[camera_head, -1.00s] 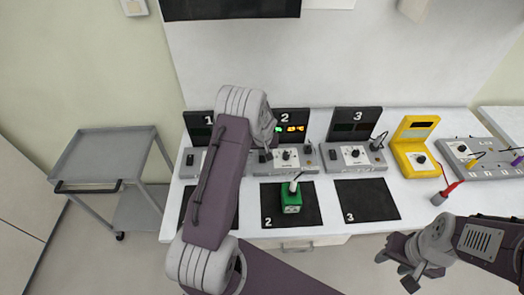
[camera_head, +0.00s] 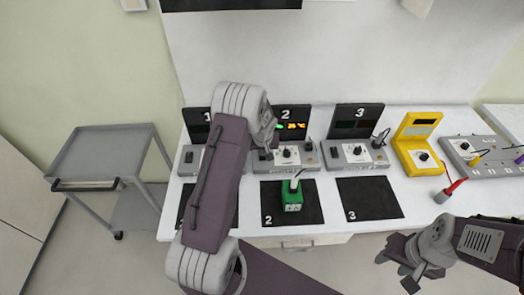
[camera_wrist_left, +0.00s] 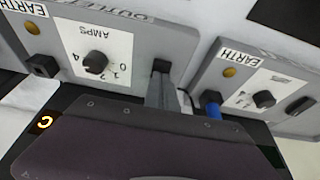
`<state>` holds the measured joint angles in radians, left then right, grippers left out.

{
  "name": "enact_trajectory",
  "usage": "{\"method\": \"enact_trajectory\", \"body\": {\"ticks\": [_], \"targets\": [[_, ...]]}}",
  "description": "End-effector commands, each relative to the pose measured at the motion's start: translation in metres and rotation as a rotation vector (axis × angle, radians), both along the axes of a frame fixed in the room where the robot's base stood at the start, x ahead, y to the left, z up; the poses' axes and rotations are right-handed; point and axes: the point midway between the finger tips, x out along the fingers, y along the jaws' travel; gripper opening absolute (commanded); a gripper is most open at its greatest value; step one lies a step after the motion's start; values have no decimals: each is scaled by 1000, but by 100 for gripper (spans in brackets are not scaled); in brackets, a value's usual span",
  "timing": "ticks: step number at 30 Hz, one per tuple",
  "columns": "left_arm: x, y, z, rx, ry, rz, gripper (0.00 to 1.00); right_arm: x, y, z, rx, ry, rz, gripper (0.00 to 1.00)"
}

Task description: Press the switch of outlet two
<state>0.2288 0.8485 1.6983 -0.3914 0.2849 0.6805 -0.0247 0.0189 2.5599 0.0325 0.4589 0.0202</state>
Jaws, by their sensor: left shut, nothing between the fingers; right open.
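My left gripper (camera_head: 270,146) is shut and empty at the left end of this unit. In the left wrist view, which is upside down, the shut fingertips (camera_wrist_left: 160,84) are at the black switch (camera_wrist_left: 162,66) of outlet two, apparently touching it. How far the switch is pressed cannot be told. My right gripper (camera_head: 402,264) is open and empty at the lower right, away from the outlets.
Outlet one (camera_wrist_left: 250,85) stands close beside, with a blue plug (camera_wrist_left: 213,106). Outlet three (camera_head: 350,154) is to the right. A green box (camera_head: 291,198) with a plug sits on mat two (camera_head: 312,208). A yellow meter (camera_head: 408,150) and a grey cart (camera_head: 105,145) flank this.

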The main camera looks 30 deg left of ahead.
Motion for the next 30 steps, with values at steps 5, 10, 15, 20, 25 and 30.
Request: {"method": "enact_trajectory", "body": {"ticks": [5,10,15,20,25,30], "targets": [[-3,-1,-2,-1,7,1,0,0,0,0,0,0,0,44],[-2,-1,7,-1,5,1,0,0,0,7,0,0,0,44],[1,0,46,-1,3,-1,0,0,0,37,0,0,0,44],[-8,-7,74,1,-2,-2,0,0,0,23,0,1,0,44],[-19,-14,108,0,-1,-2,0,0,0,19,0,0,0,44],[-26,-17,128,1,0,-2,0,0,0,17,0,0,0,44]]}}
